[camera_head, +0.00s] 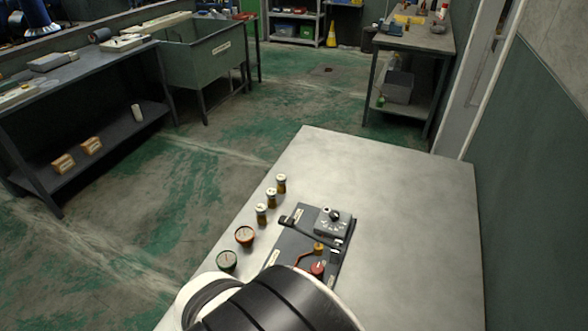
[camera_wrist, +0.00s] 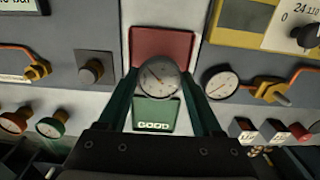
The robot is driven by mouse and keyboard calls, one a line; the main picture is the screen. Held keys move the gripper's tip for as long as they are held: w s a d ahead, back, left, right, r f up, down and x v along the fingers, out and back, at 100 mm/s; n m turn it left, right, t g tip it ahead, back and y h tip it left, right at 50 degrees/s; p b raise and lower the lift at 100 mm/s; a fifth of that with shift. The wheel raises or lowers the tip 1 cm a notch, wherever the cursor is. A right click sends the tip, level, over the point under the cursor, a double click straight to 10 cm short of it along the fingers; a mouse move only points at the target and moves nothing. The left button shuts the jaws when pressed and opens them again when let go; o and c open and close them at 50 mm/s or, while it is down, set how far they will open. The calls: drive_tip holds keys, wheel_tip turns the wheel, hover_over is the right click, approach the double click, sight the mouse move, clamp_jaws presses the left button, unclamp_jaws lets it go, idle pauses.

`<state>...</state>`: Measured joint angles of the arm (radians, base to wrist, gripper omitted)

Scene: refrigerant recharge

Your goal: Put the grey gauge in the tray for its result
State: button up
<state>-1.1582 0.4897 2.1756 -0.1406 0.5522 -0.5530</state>
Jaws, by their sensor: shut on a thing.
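In the wrist view, the grey gauge (camera_wrist: 160,77), with a round white dial, is between the two green fingers of my gripper (camera_wrist: 160,73), which is shut on it. The gauge appears over the gap between a red tray (camera_wrist: 163,46) above and a green tray marked GOOD (camera_wrist: 154,115) below. I cannot tell its height over them. The fingers hide parts of both trays' sides. In the head view, my arm covers the bottom middle and hides the gripper and held gauge.
An orange-rimmed gauge (camera_head: 244,235) and a green-rimmed gauge (camera_head: 227,260) stand left of a dark panel (camera_head: 290,240). Several small bottles (camera_head: 271,198) stand behind them. Another dial gauge (camera_wrist: 221,83) and a brass valve (camera_wrist: 272,90) are right of the fingers. The table's right side (camera_head: 410,240) is clear.

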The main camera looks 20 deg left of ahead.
drive_tip(key=shift+f, duration=0.85)
drive_tip(key=shift+f, duration=0.1)
drive_tip(key=o, duration=1.4)
drive_tip(key=shift+c, duration=0.2)
